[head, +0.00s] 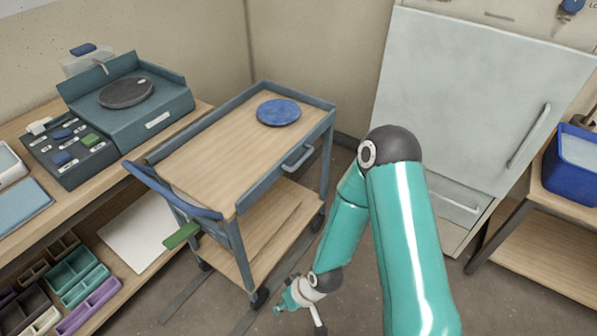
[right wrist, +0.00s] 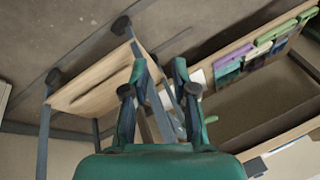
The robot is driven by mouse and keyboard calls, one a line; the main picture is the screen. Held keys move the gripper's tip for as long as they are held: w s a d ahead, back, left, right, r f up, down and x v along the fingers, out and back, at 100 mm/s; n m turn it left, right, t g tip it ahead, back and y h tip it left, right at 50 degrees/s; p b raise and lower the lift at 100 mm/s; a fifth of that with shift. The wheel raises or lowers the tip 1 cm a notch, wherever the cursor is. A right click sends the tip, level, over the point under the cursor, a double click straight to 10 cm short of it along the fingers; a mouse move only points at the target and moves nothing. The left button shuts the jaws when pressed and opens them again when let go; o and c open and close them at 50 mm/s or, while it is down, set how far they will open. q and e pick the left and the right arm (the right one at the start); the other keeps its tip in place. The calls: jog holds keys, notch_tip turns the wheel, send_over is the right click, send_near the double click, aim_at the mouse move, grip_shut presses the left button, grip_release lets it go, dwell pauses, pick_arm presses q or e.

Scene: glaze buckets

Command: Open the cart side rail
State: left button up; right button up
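The cart (head: 222,150) has a wooden top and blue-grey frame and stands left of centre in the head view. Raised rails edge its left and far sides. Its right side (head: 268,182) carries a grey bar handle (head: 298,158); whether that side's rail is latched I cannot tell. A blue push handle (head: 170,190) curves around the near-left end. My right gripper (head: 301,299) is low to the right of the cart, apart from it. In the right wrist view its two fingers (right wrist: 160,72) are spread with nothing held. My left gripper is not in view.
A blue plate (head: 278,112) lies on the cart top. A workbench with a turntable box (head: 125,92) is at left, with trays (head: 75,270) below. A pale cabinet (head: 470,90) and a shelf with a blue tub (head: 572,165) are at right.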

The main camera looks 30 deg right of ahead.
jog(key=w+d+f+n+t+b, duration=0.25)
jog(key=w+d+t+b, duration=0.2)
jog(key=w+b, duration=0.3)
jog(key=n+t+h+b, duration=0.4)
jog(key=n+t+b, duration=1)
jog(key=b, duration=1.2)
send_near(302, 160)
pick_arm(q)
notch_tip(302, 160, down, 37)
jog(key=shift+b, duration=0.4)
pick_arm(e)
jog(key=shift+n+g, duration=0.55)
jog(key=shift+g, duration=0.2)
jog(key=w, duration=0.3)
jog(key=w+r, duration=0.1)
jog(key=w, duration=0.2)
jog(key=w+r, duration=0.1)
jog(key=w, duration=0.2)
jog(key=shift+w+d, duration=0.15)
jog(key=shift+w, duration=0.15)
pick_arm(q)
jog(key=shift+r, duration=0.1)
